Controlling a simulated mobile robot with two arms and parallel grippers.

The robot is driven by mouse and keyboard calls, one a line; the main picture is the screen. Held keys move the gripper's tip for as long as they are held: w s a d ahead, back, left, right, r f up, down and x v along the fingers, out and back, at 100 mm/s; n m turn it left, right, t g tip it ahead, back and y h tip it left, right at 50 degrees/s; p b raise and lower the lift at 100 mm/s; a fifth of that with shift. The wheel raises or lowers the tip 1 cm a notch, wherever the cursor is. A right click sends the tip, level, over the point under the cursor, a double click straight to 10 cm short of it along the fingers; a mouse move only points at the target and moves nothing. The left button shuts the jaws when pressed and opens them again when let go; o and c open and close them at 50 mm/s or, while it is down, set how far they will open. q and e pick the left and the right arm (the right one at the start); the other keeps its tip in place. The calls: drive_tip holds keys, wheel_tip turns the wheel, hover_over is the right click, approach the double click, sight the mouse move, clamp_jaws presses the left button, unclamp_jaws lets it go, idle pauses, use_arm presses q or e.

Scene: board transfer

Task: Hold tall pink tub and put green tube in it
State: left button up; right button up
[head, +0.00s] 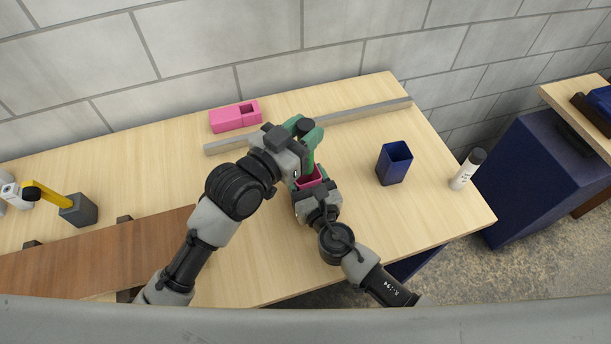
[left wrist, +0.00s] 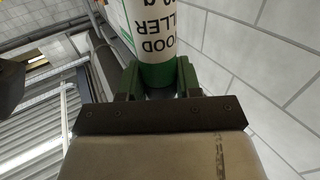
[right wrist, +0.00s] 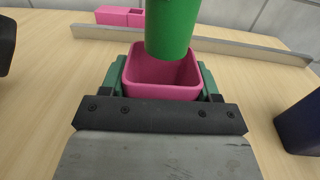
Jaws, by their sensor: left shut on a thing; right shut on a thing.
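The tall pink tub (head: 316,183) stands upright with its open top facing up. My right gripper (head: 313,187) is shut on it, with a finger on each side, as the tub (right wrist: 162,90) shows in the right wrist view. My left gripper (head: 304,130) is shut on the green tube (head: 309,158) and holds it upright above the tub. In the right wrist view the tube's green lower end (right wrist: 171,35) overlaps the tub's opening; I cannot tell if it is below the rim. The left wrist view shows the tube's white lettered label (left wrist: 160,30).
A pink block with a recess (head: 228,119) lies at the back, beside a long grey bar (head: 360,111). A dark blue cup (head: 394,163) and a white bottle with a dark cap (head: 467,170) stand to the right. A brown board (head: 90,255) lies at the left.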

use_arm(q)
drive_tip(key=shift+f, duration=1.45)
drive_tip(key=o, duration=1)
drive_tip(key=v, duration=1.2)
use_arm(e)
drive_tip(key=o, duration=1)
